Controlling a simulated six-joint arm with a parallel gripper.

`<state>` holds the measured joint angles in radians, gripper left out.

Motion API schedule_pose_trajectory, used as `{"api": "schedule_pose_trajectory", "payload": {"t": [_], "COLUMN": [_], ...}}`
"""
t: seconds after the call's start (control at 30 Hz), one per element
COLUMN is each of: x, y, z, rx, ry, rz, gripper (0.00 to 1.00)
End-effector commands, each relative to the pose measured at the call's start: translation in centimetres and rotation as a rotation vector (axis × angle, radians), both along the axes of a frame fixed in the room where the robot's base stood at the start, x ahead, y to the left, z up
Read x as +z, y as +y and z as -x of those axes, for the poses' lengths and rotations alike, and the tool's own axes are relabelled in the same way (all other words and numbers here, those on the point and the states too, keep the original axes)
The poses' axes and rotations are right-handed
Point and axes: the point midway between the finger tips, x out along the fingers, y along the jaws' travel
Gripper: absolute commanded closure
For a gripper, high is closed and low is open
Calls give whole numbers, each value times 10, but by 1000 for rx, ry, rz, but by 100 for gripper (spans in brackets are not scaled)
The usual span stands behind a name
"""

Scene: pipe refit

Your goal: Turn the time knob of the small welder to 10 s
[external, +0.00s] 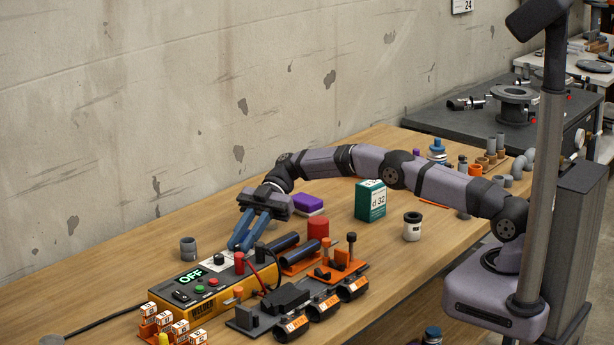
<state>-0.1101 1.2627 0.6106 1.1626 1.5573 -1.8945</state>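The small yellow welder (222,302) stands on the bench at the lower left, and its display (191,276) reads OFF. Its top carries a black rocker switch, a green button and red knobs or buttons. A white dial plate (211,262) lies at its far right end with a dark shape on it. I cannot tell which part is the time knob or read its setting. My gripper (240,248) points down with blue fingers at the right edge of this plate. A slight gap shows between the fingers. Whether they touch or hold anything is not clear.
A red post (239,263) with a cable stands close by the fingers. An orange and black pipe clamp (310,300) is right of the welder, with a red cylinder (318,228) behind it. Labelled orange blocks (172,328) stand in front. Bare bench lies at the far left.

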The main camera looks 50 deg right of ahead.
Motion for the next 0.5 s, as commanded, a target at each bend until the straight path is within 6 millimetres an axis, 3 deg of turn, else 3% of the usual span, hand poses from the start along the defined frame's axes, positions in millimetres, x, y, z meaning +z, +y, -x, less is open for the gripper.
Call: {"api": "schedule_pose_trajectory", "payload": {"t": [0.5], "x": [-3], "y": [-1], "z": [2], "rx": [-50], "ry": [2], "rz": [-1], "gripper": [100]}}
